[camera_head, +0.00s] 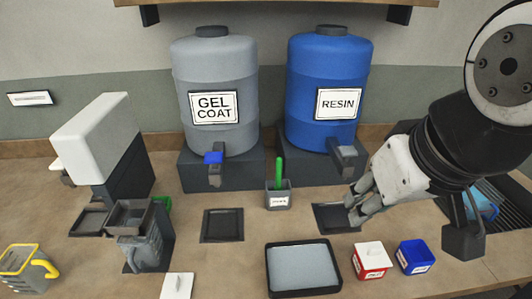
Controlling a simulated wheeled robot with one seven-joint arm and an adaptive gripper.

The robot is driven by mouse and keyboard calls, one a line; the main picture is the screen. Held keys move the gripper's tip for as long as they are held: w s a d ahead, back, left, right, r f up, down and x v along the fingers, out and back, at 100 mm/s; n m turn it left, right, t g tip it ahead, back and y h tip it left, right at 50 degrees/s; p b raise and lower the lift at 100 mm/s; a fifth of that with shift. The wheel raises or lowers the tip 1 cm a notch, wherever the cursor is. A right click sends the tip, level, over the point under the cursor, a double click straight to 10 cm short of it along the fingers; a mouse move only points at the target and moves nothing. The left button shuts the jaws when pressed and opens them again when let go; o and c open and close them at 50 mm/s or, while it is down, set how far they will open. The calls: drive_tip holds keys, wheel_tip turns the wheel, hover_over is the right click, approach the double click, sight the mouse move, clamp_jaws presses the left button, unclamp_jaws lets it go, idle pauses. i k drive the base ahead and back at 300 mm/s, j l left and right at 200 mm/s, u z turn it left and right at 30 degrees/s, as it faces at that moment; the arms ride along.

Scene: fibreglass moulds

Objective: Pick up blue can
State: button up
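A blue can (484,207) stands at the far right on a dark ribbed rack. My arm partly hides it, and its lower part is hard to make out. My gripper (354,207) is to the left of the can, well apart from it, in front of the blue resin drum. Its two fingers point down and left with a gap between them, and I see nothing held.
A grey gel coat drum (216,101) and a blue resin drum (327,90) stand at the back. A black tray (304,292), red box (372,263) and small blue box (414,258) are in front. A yellow-rimmed can (25,268) is at left.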

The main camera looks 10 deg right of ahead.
sight(414, 257)
drive_tip(key=k+j+z, duration=0.1)
drive_tip(key=k, duration=0.35)
drive_tip(key=k+j, duration=0.25)
drive_tip(key=k, duration=0.2)
drive_tip(key=k+j+z, duration=0.15)
drive_tip(key=k, duration=0.3)
drive_tip(key=z, duration=1.05)
drive_tip(key=k+l, duration=0.05)
